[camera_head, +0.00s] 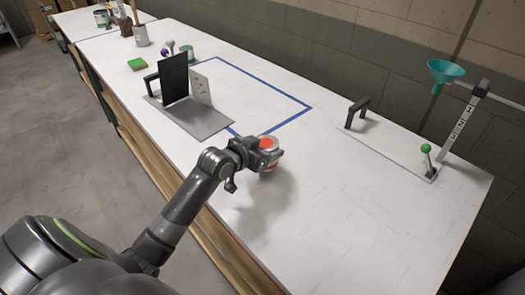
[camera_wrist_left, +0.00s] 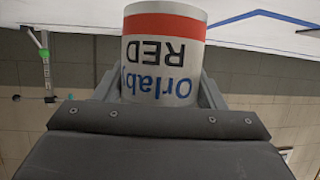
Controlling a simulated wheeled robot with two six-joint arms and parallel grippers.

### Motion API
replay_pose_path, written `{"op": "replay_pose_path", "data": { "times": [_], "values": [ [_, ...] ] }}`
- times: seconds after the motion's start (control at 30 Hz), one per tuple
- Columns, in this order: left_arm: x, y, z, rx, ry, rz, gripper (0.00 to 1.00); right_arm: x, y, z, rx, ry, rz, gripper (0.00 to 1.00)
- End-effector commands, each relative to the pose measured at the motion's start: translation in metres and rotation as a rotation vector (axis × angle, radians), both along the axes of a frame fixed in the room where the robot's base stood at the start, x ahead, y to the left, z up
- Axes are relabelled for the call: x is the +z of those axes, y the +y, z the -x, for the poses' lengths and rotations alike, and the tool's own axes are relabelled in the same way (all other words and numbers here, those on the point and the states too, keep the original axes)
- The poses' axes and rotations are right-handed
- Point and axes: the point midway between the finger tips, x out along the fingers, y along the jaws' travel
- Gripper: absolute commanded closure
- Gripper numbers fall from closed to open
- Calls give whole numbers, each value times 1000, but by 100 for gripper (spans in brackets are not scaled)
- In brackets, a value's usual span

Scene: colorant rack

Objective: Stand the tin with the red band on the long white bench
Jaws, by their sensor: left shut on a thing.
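The tin with the red band (camera_head: 268,143) is in my left gripper (camera_head: 262,153), over the near middle of the long white bench (camera_head: 335,205). In the left wrist view the tin (camera_wrist_left: 163,55) is white, with blue lettering, the word RED and a red band. That view is upside down, and the tin looks roughly upright in the room. The gripper's fingers (camera_wrist_left: 160,88) are shut on its sides. A soft shadow lies on the bench below the gripper; the gap under the tin is hard to judge. My right gripper is not in view.
A blue taped outline (camera_head: 292,120) lies behind the tin. A grey stand with a dark panel (camera_head: 174,78) is to its left. A white board with a black handle (camera_head: 357,112) and a teal funnel stand (camera_head: 463,120) are at right. The bench front right is clear.

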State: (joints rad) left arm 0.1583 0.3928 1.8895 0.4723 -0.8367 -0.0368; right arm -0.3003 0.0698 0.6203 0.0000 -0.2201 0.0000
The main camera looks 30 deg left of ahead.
Motion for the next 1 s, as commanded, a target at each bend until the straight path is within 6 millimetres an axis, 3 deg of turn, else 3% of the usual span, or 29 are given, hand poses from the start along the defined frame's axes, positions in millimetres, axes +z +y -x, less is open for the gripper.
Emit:
{"op": "replay_pose_path", "data": {
  "times": [0.2, 0.6, 0.63, 0.7, 0.8, 1.0],
  "values": [
    [-29, 0, 0, 1, 3, 2, 63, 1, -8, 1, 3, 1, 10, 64],
    [-34, 0, 0, 0, 0, 1, 63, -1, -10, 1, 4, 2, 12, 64],
    [-34, 0, 0, 0, 1, 1, 34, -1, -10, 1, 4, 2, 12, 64],
    [-34, 0, 1, 0, 1, 1, 24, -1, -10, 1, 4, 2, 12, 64],
    [-34, 0, 1, 0, 2, 1, 14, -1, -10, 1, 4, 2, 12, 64],
    [-34, 0, 0, 0, 2, 1, 14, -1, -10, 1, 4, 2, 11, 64]
  ]
}}
